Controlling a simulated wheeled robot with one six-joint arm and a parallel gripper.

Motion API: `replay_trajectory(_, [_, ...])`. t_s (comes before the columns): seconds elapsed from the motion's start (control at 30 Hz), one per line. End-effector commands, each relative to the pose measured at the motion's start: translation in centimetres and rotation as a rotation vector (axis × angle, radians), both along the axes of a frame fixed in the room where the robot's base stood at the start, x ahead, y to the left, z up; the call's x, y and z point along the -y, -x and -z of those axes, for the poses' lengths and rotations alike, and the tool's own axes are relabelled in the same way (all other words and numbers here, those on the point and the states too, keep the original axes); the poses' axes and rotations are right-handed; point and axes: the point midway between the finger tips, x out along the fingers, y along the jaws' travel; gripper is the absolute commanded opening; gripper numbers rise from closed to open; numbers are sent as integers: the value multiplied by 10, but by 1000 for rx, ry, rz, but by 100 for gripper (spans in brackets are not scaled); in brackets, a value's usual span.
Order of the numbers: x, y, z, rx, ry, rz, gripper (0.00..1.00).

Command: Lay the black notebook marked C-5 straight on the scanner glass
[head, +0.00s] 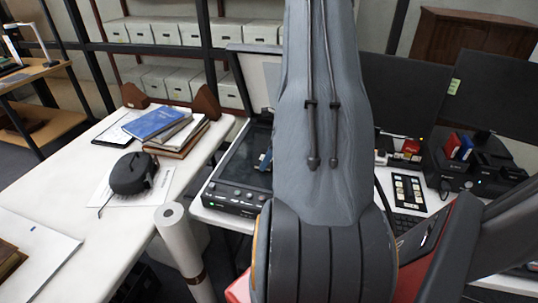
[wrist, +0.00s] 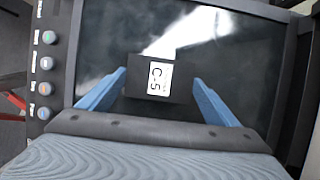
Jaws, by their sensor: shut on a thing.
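The black notebook (wrist: 184,100) with a white C-5 label (wrist: 160,78) is in the wrist view, between the two blue fingers of my gripper (wrist: 160,77). My gripper is shut on it. The label reads sideways in this view. The dark scanner glass (wrist: 230,52) lies behind the notebook, with a bright reflection on it. I cannot tell whether the notebook touches the glass. In the head view the scanner (head: 234,198) has its lid (head: 252,72) raised. My arm hides the notebook and most of the gripper there.
Scanner buttons (wrist: 46,63) line the left side of the wrist view. A white table (head: 125,240) at left holds stacked books (head: 178,132) and a black device (head: 134,173). A paper roll (head: 177,240) stands between table and scanner. Monitors (head: 405,90) and a keyboard (head: 407,221) are right.

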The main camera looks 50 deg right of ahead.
Motion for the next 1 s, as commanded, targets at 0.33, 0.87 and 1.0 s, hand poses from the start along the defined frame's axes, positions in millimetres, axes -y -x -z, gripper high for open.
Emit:
replay_trajectory(0.33, [0, 0, 2, 0, 0, 0, 100])
replay_trajectory(0.87, [10, 15, -43, 3, 4, 1, 100])
replay_trajectory(1.0, [14, 24, -67, 2, 4, 0, 100])
